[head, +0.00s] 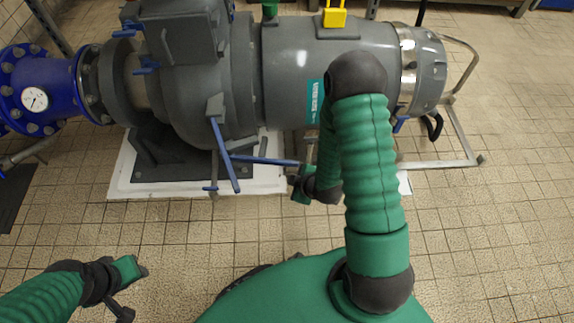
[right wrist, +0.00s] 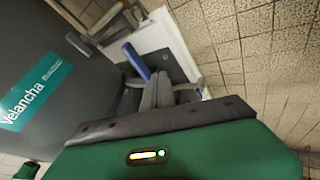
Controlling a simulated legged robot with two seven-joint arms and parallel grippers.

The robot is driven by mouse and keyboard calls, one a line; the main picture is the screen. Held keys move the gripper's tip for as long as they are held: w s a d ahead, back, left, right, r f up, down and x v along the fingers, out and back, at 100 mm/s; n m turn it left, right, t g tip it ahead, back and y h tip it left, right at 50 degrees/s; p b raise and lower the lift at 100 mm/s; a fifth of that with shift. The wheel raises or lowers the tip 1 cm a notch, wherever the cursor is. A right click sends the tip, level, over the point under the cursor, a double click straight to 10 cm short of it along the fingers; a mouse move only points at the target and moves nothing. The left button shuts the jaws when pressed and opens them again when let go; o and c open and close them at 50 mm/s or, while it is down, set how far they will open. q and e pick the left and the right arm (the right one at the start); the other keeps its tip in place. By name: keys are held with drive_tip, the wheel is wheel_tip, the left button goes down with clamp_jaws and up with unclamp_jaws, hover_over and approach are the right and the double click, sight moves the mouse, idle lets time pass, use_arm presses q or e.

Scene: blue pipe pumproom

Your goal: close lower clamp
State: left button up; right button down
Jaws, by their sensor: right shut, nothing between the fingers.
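The grey pump housing (head: 205,85) has a lower clamp with a blue lever (head: 225,155) that hangs down at a slant from its side. A second blue bar (head: 265,161) runs level to the right and ends close to my right gripper (head: 298,190). In the right wrist view, the fingers of my right gripper (right wrist: 158,92) are together and empty, and a blue lever (right wrist: 137,62) shows just beyond them. I cannot tell whether they touch it. My left gripper (head: 128,290) hangs over the floor at the lower left, away from the pump; its finger opening is unclear.
The pump stands on a white plinth (head: 150,182). A blue pipe with a gauge (head: 35,98) is at the left. A metal tube frame (head: 462,135) stands at the right. My right forearm hides part of the motor (head: 300,70). The tiled floor in front is clear.

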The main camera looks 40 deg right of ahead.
drive_tip(key=w+d+f+b, duration=0.3)
drive_tip(key=w+f+b, duration=0.4)
drive_tip(key=w+f, duration=0.1)
drive_tip(key=shift+w+d+f, duration=0.15)
drive_tip(key=shift+w+d, duration=0.05)
drive_tip(key=shift+w, duration=0.3)
drive_tip(key=shift+w+d+p, duration=0.4)
drive_tip(key=shift+w+d, duration=0.45)
drive_tip(key=shift+d, duration=0.15)
drive_tip(key=shift+w+d, duration=0.1)
